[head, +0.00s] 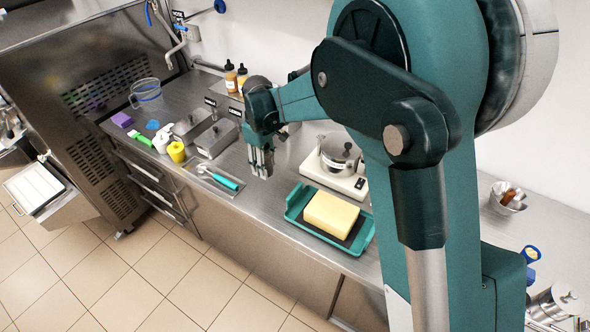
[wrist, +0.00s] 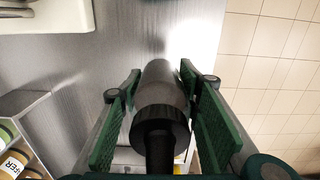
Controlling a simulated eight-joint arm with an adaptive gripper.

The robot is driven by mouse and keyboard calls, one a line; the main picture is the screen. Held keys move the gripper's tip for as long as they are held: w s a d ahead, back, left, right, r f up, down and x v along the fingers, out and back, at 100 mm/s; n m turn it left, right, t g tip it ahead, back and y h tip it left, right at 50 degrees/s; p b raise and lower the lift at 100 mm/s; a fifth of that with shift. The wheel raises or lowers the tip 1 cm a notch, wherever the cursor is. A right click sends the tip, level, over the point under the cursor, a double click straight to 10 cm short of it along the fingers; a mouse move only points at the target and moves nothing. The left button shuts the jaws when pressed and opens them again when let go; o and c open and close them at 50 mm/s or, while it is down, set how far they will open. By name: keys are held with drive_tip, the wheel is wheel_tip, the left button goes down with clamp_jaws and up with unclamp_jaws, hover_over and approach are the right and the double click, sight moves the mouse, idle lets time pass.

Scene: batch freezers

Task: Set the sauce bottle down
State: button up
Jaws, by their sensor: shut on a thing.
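My gripper (head: 262,165) hangs above the steel counter (head: 255,205), between the metal bins and the white scale. In the wrist view its green finger pads (wrist: 162,112) stand on either side of the sauce bottle and are shut on it. The sauce bottle has a dark grey body (wrist: 160,82) and a black ribbed cap with a nozzle that points towards the wrist camera. In the head view the held bottle is hidden or too small to make out. I cannot tell whether its base touches the counter.
A white scale with a steel pot (head: 338,155) stands right of the gripper. A teal tray (head: 298,200) holds a yellow block (head: 331,213). Labelled metal bins (head: 215,139) stand to the left. Two other bottles (head: 231,76) stand by the wall. The counter's front edge drops to tiled floor.

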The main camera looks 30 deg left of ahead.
idle(0.3)
wheel_tip(320, 180, up, 6)
drive_tip(key=shift+d+f, duration=0.1)
drive_tip(key=shift+f, duration=0.1)
drive_tip(key=w+d+m, duration=0.1)
drive_tip(key=w+d, duration=0.4)
drive_tip(key=d, duration=0.6)
drive_tip(key=w+d+m, duration=0.1)
drive_tip(key=w+d, duration=0.3)
drive_tip(key=d, duration=0.6)
drive_tip(key=w+d+m, duration=0.1)
drive_tip(key=w+d, duration=0.4)
drive_tip(key=d, duration=0.6)
drive_tip(key=s+d+m+b, duration=0.1)
drive_tip(key=s+d+m, duration=0.15)
drive_tip(key=d, duration=1.65)
drive_tip(key=s+d+m+b, duration=0.1)
drive_tip(key=s+d, duration=0.3)
drive_tip(key=d, duration=1.5)
drive_tip(key=shift+w+a+f, duration=0.1)
drive_tip(key=shift+w+f, duration=0.05)
drive_tip(key=shift+f, duration=1.2)
drive_tip(key=shift+w+f, duration=0.1)
drive_tip(key=shift+f, duration=1.25)
drive_tip(key=shift+f, duration=0.1)
drive_tip(key=shift+f, duration=2.8)
